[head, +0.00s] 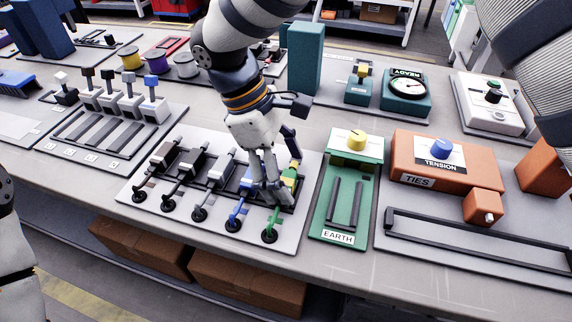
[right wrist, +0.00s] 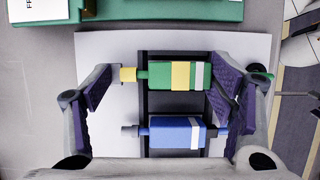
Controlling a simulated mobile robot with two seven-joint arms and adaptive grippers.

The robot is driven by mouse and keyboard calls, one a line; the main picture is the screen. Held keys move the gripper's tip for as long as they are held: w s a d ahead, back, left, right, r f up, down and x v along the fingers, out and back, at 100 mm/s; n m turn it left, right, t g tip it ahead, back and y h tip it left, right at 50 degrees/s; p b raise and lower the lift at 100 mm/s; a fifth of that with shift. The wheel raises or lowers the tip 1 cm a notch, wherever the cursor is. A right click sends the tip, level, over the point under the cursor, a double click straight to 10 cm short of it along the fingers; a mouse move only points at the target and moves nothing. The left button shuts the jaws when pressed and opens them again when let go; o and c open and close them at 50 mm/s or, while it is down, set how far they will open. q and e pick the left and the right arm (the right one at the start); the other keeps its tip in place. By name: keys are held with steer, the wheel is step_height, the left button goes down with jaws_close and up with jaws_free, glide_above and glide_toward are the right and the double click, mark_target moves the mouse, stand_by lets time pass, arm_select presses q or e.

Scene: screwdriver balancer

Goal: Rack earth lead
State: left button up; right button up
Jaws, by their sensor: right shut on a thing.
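The earth lead is a green and yellow plug body (head: 289,176) with a green cable. It lies at the right end of a row of leads on a black rack (head: 215,180). My right gripper (head: 268,194) is down over it, with its fingers at the two ends of the body, which also shows in the right wrist view (right wrist: 172,76). The blue lead (head: 244,183) lies right beside it. The green station labelled EARTH (head: 324,212), with two dark rails and a yellow knob (head: 357,139), stands just to the right; its rails are empty. My left gripper is not in view.
Several black and white leads (head: 190,162) lie left of the blue one. The orange TIES box (head: 410,165) with its blue TENSION knob (head: 441,149) stands right of the EARTH station. A tall teal block (head: 305,58) stands behind. Bare table lies along the front edge.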

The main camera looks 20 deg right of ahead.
steer(key=o, duration=1.2)
steer(key=shift+c, duration=0.2)
steer(key=v, duration=1.2)
steer(key=shift+s, duration=0.1)
